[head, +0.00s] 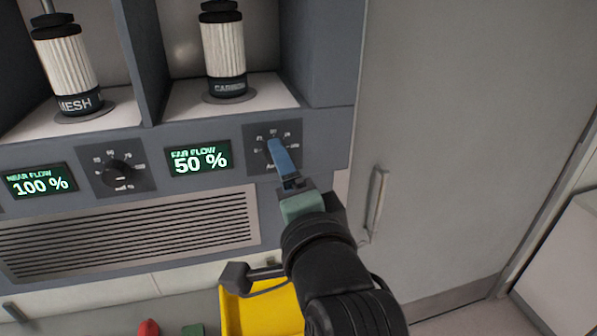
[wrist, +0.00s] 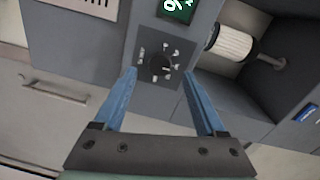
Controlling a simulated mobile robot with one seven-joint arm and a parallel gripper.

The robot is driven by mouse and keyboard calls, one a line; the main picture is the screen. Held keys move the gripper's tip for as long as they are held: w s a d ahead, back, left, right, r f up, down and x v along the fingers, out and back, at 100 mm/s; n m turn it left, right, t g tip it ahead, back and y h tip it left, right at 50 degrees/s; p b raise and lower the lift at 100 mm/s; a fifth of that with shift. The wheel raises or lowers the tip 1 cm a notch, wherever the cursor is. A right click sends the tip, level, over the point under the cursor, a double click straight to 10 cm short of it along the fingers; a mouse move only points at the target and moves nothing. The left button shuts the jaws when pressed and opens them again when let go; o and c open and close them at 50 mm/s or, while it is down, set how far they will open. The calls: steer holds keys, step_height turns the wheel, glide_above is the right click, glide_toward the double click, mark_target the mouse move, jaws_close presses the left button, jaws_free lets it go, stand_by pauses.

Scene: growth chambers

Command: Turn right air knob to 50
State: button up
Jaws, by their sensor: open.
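The right air knob is a black dial on a dark square plate with a ring of marks. It shows in the wrist view (wrist: 158,67), between the two blue fingertips in the picture; in the head view the fingers cover most of it. My gripper (head: 276,144) is open and empty, in front of the plate, with a finger on each side of the knob and gaps to it (wrist: 160,72). I cannot tell how far the tips are from the panel. The green FAR FLOW display (head: 199,159) beside the knob reads 50 %.
The left knob (head: 117,172) sits beside the NEAR FLOW display (head: 40,181), which reads 100 %. Ribbed white cylinders (head: 223,45) stand in bays above. A vent grille (head: 130,232) lies below. A cabinet door handle (head: 376,204) is at right, and a yellow container (head: 262,312) is below.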

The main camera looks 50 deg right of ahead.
steer(key=p+v, duration=0.4)
steer(key=shift+s+a+r, duration=0.15)
steer(key=shift+r, duration=0.15)
steer(key=shift+f+p+v, duration=0.2)
steer(key=shift+p+v, duration=2.1)
steer(key=shift+p, duration=0.7)
